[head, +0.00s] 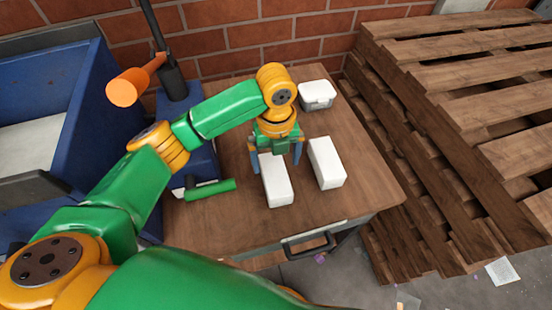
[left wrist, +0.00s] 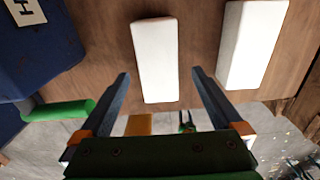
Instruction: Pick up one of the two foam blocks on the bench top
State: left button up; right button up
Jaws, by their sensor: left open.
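Two white foam blocks lie on the wooden bench top (head: 365,180). The nearer-left block (head: 277,190) is partly covered by my left gripper (head: 276,167) in the head view. The other block (head: 327,163) lies just to its right, with a gap between them. My left gripper is open and empty, pointing down over the left block. In the left wrist view, the left block (left wrist: 155,60) appears between and beyond the open fingertips (left wrist: 160,74); I see no contact. The right block (left wrist: 252,45) lies outside the right finger.
A white tub (head: 317,96) stands at the bench's back. A blue device with a green handle (head: 210,189) and orange knob (head: 124,87) stands left of the blocks. A blue bin (head: 84,100) is at far left. Wooden pallets (head: 450,110) are stacked at right.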

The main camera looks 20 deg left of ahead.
aim_at(279, 192)
pick_arm(q)
jog(key=f, duration=0.4)
jog(key=s+f, duration=0.1)
jog(key=f, duration=0.1)
jog(key=shift+f, duration=0.15)
jog(key=shift+w+a+f, duration=0.1)
jog(key=shift+w+f, duration=0.15)
jog(key=shift+w, duration=0.1)
jog(key=c, duration=1.2)
